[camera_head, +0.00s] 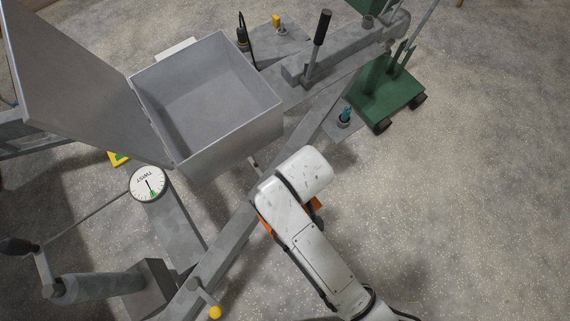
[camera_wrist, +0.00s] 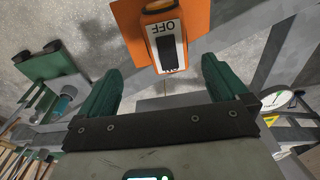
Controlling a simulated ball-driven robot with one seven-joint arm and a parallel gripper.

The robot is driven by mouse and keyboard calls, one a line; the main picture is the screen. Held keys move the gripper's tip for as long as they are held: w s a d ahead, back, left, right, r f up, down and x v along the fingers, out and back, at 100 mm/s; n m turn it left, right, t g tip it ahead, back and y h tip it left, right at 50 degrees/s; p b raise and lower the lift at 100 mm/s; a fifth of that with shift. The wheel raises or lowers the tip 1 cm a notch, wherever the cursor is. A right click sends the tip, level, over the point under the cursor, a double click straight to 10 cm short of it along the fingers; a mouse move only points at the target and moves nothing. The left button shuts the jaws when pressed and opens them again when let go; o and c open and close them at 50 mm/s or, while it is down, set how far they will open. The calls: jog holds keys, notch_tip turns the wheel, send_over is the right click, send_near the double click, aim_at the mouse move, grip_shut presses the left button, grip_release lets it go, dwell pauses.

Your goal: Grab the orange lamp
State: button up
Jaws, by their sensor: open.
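The orange lamp (camera_wrist: 200,22) shows at the top of the wrist view, with a black switch on a white plate marked OFF. The plate's lower end lies between my fingertips in the picture; no contact is clear. My gripper (camera_wrist: 161,72) is open, with green fingers to either side and nothing clamped. In the head view, small orange parts, likely the lamp (camera_head: 264,226), show beside and under my white arm. The arm hides the rest of it and my gripper there.
An open grey metal box (camera_head: 262,128) with a raised lid (camera_head: 85,75) stands at upper left. A grey beam (camera_head: 225,245) runs diagonally. A lever (camera_head: 318,45), green wheeled unit (camera_head: 385,98), dial (camera_head: 148,184) and yellow knob (camera_head: 215,312) surround it. Floor at right is clear.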

jog(key=shift+a+f, duration=0.15)
jog(key=shift+a, duration=0.8)
jog(key=f, duration=0.3)
jog(key=shift+w+a+f, duration=0.1)
jog(key=shift+w+f, duration=0.1)
jog(key=shift+f, duration=0.15)
jog(key=shift+w+f, duration=0.15)
jog(key=shift+f, duration=0.9)
jog(key=shift+w+f, duration=0.2)
jog(key=shift+f, duration=0.85)
jog(key=shift+w+f, duration=0.15)
jog(key=shift+f, duration=0.9)
jog(key=shift+c, duration=0.3)
jog(key=c, duration=1.1)
jog(key=shift+r, duration=0.1)
jog(key=shift+c, duration=0.3)
